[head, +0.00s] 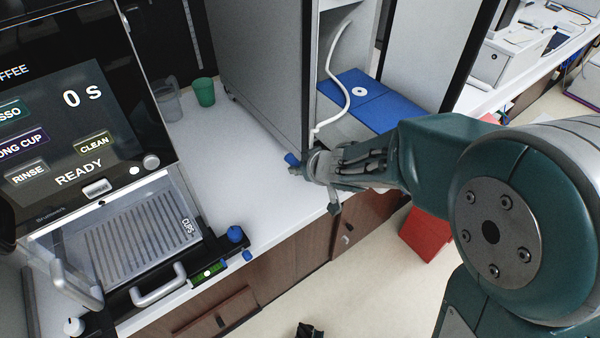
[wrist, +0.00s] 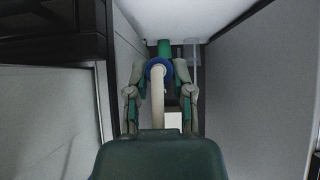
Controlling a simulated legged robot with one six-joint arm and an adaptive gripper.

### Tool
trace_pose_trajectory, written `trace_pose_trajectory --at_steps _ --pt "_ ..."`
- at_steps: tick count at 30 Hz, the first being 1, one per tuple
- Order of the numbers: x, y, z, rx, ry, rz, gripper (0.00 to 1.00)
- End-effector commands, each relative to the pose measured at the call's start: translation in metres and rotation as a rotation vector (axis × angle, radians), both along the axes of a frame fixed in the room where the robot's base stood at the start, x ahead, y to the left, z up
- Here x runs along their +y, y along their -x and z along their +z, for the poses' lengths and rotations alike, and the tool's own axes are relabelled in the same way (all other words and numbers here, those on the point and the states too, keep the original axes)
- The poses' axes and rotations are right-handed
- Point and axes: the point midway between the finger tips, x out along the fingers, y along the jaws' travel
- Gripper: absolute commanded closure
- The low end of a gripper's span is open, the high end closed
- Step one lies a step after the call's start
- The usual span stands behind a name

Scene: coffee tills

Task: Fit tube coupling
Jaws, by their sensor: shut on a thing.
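My gripper (head: 312,166) is shut on the end of a white tube, over the front edge of the white counter. A blue coupling (head: 292,160) sticks out to the left of the fingers. In the wrist view the coupling is a blue ring (wrist: 158,63) between the fingertips, with the white tube (wrist: 158,92) running back from it. In the head view the white tube (head: 348,90) curves up into the open cabinet. A blue-capped fitting (head: 235,234) stands at the coffee machine's front right corner, well apart from the gripper. A smaller blue piece (head: 247,256) is just below it.
The coffee machine (head: 85,120) with its drip tray (head: 135,240) and handles is at the left. A green cup (head: 204,92) and a clear cup (head: 168,103) stand at the back. A grey cabinet (head: 265,60) rises behind the gripper. The counter (head: 245,165) between is clear.

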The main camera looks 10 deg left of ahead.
Motion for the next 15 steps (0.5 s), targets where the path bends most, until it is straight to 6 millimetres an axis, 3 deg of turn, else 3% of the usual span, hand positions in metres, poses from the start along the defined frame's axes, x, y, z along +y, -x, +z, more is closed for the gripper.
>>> trace_pose_trajectory --at_steps 15 --pt "0.0 0.0 0.015 -0.002 -0.001 0.0 1.0"
